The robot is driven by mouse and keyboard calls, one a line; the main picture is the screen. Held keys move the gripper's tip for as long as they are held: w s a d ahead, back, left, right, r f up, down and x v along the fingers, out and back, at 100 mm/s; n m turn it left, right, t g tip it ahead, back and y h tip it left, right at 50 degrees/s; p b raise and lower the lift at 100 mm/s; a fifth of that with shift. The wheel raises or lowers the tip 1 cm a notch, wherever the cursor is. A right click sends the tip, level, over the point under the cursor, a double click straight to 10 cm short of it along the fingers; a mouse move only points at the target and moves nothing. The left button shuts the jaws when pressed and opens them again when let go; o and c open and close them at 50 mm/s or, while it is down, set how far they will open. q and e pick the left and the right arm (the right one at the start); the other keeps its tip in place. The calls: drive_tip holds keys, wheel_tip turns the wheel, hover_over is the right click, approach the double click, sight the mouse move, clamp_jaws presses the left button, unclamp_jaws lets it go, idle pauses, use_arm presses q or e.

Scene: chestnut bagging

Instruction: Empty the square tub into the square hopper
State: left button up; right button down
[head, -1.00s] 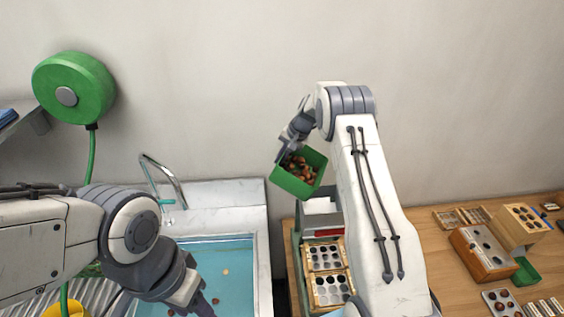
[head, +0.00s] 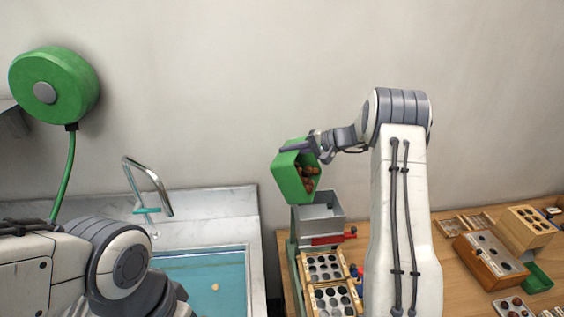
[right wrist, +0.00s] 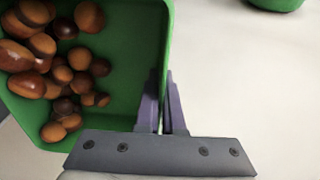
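The green square tub (head: 288,178) is held up in the air, tilted steeply with its mouth toward the lower right. Several brown chestnuts (head: 309,177) are inside it; they also show in the right wrist view (right wrist: 62,72). My right gripper (head: 318,147) is shut on the tub's wall, with its fingers (right wrist: 163,108) pinching the rim in the right wrist view. The grey square hopper (head: 321,212) stands just below the tub, its opening facing up. My left gripper is hidden or out of frame at the bottom; only its arm shows.
A sink with water (head: 212,282) and a tap (head: 150,185) lies left of the hopper. Trays with round holes (head: 326,268) sit before the hopper. A wooden box (head: 490,256) and other trays stand on the table at right. A green hose reel (head: 54,86) hangs on the wall.

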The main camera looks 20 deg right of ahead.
drive_tip(key=shift+s+d+t+y+b, duration=0.65)
drive_tip(key=shift+d+t+y+b, duration=0.1)
drive_tip(key=shift+d, duration=0.15)
use_arm(q)
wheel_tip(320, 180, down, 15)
drive_tip(key=b, duration=1.3)
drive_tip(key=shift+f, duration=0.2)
use_arm(e)
drive_tip(key=s+d+t+y, duration=0.4)
drive_tip(key=s+d+y, duration=0.1)
drive_tip(key=d, duration=0.1)
drive_tip(key=shift+s+r, duration=0.15)
drive_tip(key=shift+r, duration=0.2)
drive_tip(key=shift+a, duration=0.1)
